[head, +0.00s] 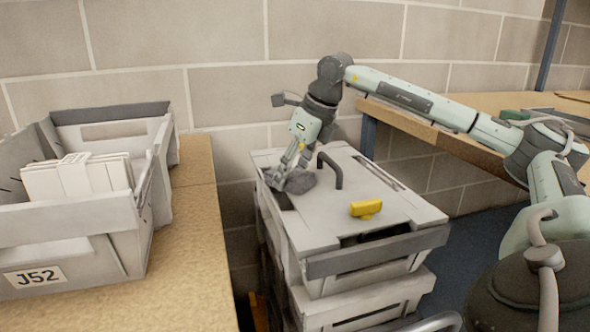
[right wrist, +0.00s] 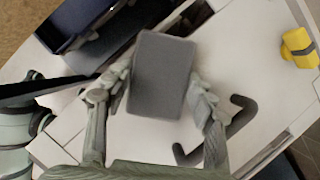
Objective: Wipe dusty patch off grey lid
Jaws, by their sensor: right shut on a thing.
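The grey lid (head: 340,205) lies on a stack of grey crates in the middle of the head view; its pale surface also shows in the right wrist view (right wrist: 240,50). My right gripper (head: 280,182) is at the lid's left part, fingers pointing down. In the right wrist view its two fingers (right wrist: 160,95) are shut on a dark grey rectangular pad (right wrist: 162,75). A dark grey area (head: 302,181) shows at the fingertips; I cannot tell how much is pad and how much dusty patch. Whether the pad touches the lid is unclear. My left gripper is out of view.
A dark curved handle (head: 333,168) rises from the lid close to the gripper. A yellow object (head: 366,208) lies on the lid's front part. A grey crate (head: 75,235) labelled J52 stands on the left wooden bench (head: 195,250). Another wooden bench (head: 450,135) stands at right.

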